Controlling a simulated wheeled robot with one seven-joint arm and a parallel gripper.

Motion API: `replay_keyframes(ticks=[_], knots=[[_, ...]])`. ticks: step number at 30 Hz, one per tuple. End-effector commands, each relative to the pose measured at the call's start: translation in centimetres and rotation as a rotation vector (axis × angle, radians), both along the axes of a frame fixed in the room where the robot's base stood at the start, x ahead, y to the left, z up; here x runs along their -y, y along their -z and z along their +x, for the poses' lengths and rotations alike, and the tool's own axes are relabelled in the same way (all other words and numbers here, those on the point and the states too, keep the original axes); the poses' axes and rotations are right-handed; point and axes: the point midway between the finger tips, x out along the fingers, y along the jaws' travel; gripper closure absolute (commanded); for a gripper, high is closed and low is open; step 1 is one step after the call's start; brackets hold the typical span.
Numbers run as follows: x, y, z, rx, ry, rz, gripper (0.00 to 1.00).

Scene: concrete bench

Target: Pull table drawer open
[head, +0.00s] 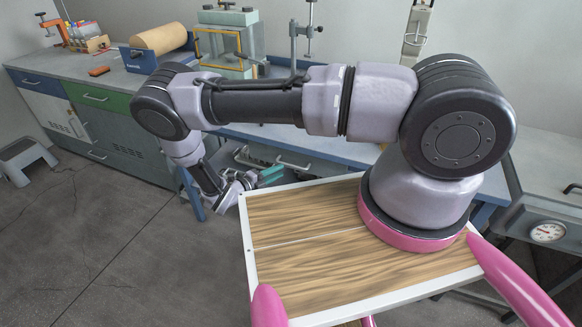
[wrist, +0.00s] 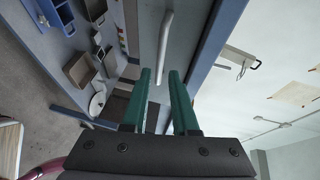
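The table drawer is a grey-blue front under the blue bench top, with a pale bar handle (head: 292,166). In the wrist view the drawer front (wrist: 148,30) fills the upper middle, and its handle (wrist: 166,40) runs lengthwise from the top edge down to between the fingers. My gripper (head: 266,176) has teal fingers and is near the drawer front in the head view. In the wrist view my gripper (wrist: 160,76) is open, its two fingers apart with nothing clamped. I cannot tell whether the fingertips reach past the handle. The head view partly hides the fingers.
Left stand cabinets with other handled drawers (head: 100,97). Small trays and boxes (wrist: 78,70) lie on a shelf beneath the bench.

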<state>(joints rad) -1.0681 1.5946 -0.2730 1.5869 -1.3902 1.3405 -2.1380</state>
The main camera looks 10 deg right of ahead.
Motion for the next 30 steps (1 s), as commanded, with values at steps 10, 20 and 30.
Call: replay_keyframes(ticks=[10, 20, 30], knots=[[5.1, 1.1, 3.0, 0.001, 0.003, 0.001, 0.73], [6.1, 1.3, 3.6, 0.000, 0.002, 0.002, 0.73], [6.0, 1.3, 3.6, 0.000, 0.002, 0.002, 1.00]])
